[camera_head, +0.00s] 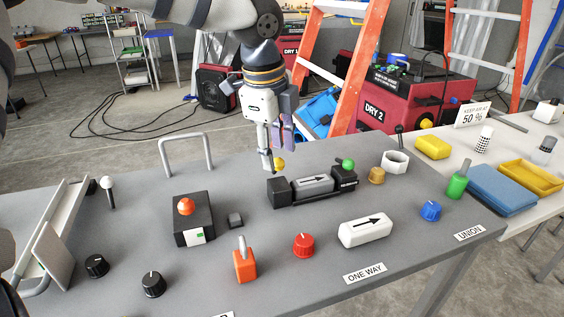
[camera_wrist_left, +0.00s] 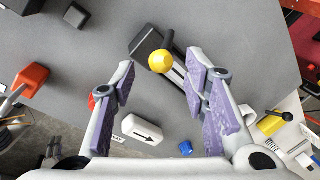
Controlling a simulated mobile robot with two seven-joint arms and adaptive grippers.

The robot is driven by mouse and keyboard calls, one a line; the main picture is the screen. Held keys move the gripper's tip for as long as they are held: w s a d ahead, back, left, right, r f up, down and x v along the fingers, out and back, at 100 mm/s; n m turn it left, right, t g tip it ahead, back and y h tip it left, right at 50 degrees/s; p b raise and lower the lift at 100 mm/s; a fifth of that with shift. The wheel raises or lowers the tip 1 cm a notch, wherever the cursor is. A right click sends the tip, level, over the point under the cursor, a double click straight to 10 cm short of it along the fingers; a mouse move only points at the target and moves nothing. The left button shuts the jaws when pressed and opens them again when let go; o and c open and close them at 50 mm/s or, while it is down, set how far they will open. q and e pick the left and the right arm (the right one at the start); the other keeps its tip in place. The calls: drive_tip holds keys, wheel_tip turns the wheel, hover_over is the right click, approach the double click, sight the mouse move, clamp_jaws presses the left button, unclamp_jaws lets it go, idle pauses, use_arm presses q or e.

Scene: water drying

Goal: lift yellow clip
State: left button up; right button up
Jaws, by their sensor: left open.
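The yellow clip shows as a round yellow ball end (camera_head: 279,164) at the far left side of a black holder (camera_head: 279,194) on the grey table. In the left wrist view the ball (camera_wrist_left: 161,61) lies between my fingertips, over the holder (camera_wrist_left: 147,38). My left gripper (camera_head: 277,154) comes from above and is open. Its fingers (camera_wrist_left: 160,75) stand either side of the ball, apart from it. One finger partly covers the ball in the head view, and the clip's lower part is hidden. My right gripper is not in view.
The holder carries a grey arrow block (camera_head: 312,184) and a green ball (camera_head: 348,164). A metal loop handle (camera_head: 186,137) stands left of my gripper. A black box with an orange button (camera_head: 193,218), an orange switch (camera_head: 244,265) and a white arrow block (camera_head: 366,232) stand nearer.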

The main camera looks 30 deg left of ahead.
sight(277, 161)
use_arm(q)
drive_tip(key=x, duration=0.4)
drive_tip(key=shift+w+f, duration=0.1)
drive_tip(key=shift+f, duration=0.15)
clamp_jaws()
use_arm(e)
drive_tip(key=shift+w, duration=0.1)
